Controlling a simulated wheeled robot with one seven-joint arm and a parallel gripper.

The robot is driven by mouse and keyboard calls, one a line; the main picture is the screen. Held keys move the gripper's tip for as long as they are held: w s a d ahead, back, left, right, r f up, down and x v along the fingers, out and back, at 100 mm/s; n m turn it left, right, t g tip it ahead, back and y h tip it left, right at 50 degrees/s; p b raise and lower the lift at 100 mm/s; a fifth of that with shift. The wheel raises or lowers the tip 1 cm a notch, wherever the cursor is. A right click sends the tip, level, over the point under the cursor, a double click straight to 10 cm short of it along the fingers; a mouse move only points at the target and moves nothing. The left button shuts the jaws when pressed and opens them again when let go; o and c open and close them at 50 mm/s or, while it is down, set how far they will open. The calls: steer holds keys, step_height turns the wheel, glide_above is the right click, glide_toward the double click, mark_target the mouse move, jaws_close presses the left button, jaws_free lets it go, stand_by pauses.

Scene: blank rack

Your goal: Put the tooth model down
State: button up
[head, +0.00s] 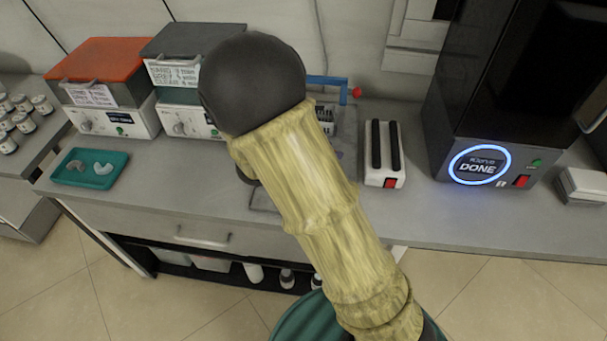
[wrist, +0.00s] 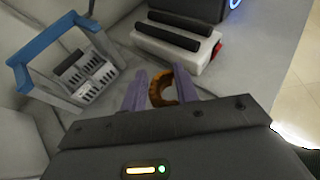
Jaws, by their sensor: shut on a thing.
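In the wrist view, my gripper (wrist: 152,94) is shut on the tooth model (wrist: 176,86), an orange-brown, horseshoe-shaped piece held between the two purple-grey fingers. Grey counter shows beyond it; I cannot tell whether the model touches that surface. In the head view, my arm in its yellow sleeve and dark joint hides the gripper and the model.
A rack with a blue handle (wrist: 75,75) stands left of my gripper. A white device with two black bars (head: 384,150) sits beyond it. A teal tray (head: 118,183) with two pale pieces, two lidded machines and a black machine reading DONE (head: 478,165) stand on the counter.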

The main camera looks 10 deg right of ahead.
steer(key=shift+w+r, duration=0.1)
steer(key=shift+w, duration=0.05)
step_height(320, 180, down, 6)
steer(key=shift+a+r+b, duration=0.1)
steer(key=shift+a+b, duration=0.05)
steer(key=shift+b, duration=0.35)
steer(key=shift+f, duration=0.2)
steer(key=shift+d, duration=0.2)
steer(key=shift+f, duration=0.15)
steer(key=shift+f+b, duration=0.3)
steer(key=shift+f, duration=1.45)
